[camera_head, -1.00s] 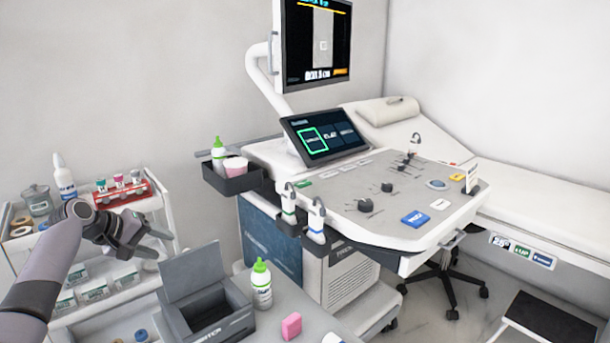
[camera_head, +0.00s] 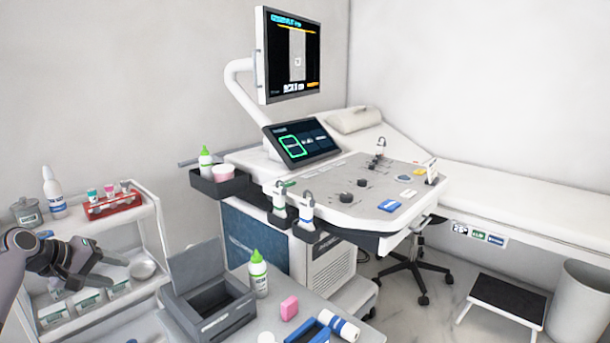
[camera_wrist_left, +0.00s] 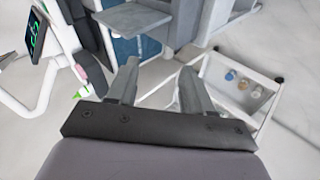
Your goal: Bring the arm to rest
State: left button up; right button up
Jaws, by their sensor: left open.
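My left gripper (camera_head: 101,269) is at the left of the head view, in front of the white shelf cart. It is open and empty, with its fingers apart. The left wrist view also shows its two fingers (camera_wrist_left: 160,88) spread, with nothing between them. My left arm comes in from the left edge of the head view. My right gripper is in neither view.
The ultrasound machine (camera_head: 340,205) stands farther right.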

pick_arm(q)
jog(key=s+d+f+m+y+p, duration=0.25)
jog(key=s+d+f, duration=0.3)
jog(key=f, duration=0.35)
jog(key=s+d+f+m+y+p, duration=0.1)
jog(key=s+d+f+m+p, duration=0.2)
jog(key=s+f, duration=0.5)
jog(key=s+d+m+t+p, duration=0.1)
jog(key=s+d+m, duration=0.1)
jog(key=s+d, duration=0.5)
jog(key=s+d+r+m+t+h+p, duration=0.1)
jog(key=s+d+m, duration=0.2)
jog(key=s+d, duration=0.4)
jog(key=s, duration=0.6)
jog(key=shift+s+r+p, duration=0.25)
jog(key=shift+s+p, duration=0.05)
jog(key=shift+s, duration=0.1)
jog(key=shift+d+m, duration=0.1)
jog(key=shift+m, duration=0.15)
jog(key=shift+c, duration=0.4)
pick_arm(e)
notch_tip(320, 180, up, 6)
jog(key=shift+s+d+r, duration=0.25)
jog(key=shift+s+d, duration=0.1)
pick_arm(q)
jog(key=shift+c, duration=0.4)
